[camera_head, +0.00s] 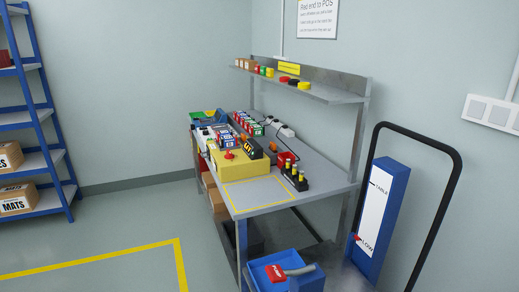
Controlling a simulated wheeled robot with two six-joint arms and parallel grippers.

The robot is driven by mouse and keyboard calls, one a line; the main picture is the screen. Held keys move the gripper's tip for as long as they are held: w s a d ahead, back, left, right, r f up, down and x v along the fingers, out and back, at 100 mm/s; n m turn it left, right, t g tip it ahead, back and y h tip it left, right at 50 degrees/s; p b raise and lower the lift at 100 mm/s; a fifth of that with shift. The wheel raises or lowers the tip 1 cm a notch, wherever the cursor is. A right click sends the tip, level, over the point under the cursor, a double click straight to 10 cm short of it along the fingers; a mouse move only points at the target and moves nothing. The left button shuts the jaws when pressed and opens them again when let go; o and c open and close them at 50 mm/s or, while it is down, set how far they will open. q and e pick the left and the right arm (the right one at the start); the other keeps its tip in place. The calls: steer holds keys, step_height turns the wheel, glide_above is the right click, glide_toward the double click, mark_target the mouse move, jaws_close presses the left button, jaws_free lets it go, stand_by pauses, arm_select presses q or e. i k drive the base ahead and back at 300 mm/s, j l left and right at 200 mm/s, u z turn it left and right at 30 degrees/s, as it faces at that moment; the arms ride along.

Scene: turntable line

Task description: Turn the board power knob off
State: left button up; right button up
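A workbench (262,187) stands against the wall in the middle of the head view. A yellow box (243,170) sits on it, with a small red knob-like part (229,155) near its front left. A red item (286,158) lies farther right, beside a dark block with several yellow-topped pieces (296,177). I cannot tell which part is the board power knob, or how it is turned. A white socket strip (284,131) is at the back of the bench. Neither of my grippers is in view.
A blue bin (258,277) with a red-and-grey tool stands before the bench. A blue post (386,215) with a black tubular handle (455,185) is at right. Blue shelving (45,125) with cartons is at left. Floor left of the bench is open, with yellow lines (90,260).

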mark_target(229, 156)
steer(key=i+j+z, duration=0.45)
steer(key=z, duration=0.2)
steer(key=i+j+z, duration=0.1)
steer(key=j+z, duration=0.25)
steer(key=i+j+z, duration=0.1)
steer(key=j+z, duration=0.25)
steer(key=j, duration=0.1)
